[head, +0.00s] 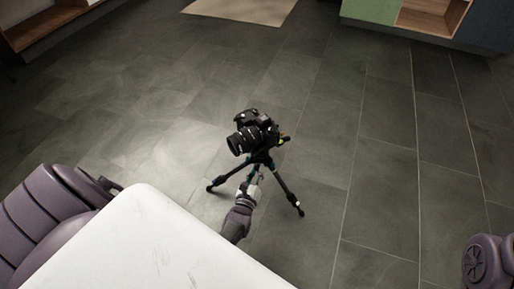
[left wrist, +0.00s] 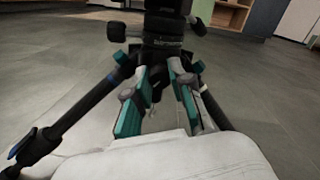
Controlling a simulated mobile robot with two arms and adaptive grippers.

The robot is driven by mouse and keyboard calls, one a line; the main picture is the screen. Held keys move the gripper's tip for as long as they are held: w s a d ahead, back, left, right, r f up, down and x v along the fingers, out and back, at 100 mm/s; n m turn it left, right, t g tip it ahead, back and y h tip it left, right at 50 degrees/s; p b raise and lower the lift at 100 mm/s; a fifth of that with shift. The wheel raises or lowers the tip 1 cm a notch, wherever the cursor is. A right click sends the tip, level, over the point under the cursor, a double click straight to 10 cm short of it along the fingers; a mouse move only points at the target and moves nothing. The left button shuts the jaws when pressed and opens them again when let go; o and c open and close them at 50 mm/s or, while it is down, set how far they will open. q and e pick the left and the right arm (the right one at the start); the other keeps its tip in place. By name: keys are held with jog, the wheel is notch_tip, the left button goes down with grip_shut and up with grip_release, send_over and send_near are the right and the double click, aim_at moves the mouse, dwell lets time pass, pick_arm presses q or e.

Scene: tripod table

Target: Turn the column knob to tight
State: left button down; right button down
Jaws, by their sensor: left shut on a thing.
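A black camera (head: 254,134) sits on a small dark tripod (head: 284,191) that stands upright on the floor with its legs spread. My left gripper (head: 256,175) reaches in low between the legs, under the camera. In the left wrist view its teal-padded fingers (left wrist: 162,68) close together at the tripod's centre column (left wrist: 163,27). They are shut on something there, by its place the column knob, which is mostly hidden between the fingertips. Its turn position cannot be read. My right gripper is out of view.
One tripod leg (left wrist: 72,108) runs close along the left of my left gripper, and another stands close on its right. The grey tiled floor around the tripod is clear. A beige rug (head: 242,10) and a low cabinet (head: 425,17) lie far back.

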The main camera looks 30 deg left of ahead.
pick_arm(q)
jog(key=c, duration=1)
grip_release()
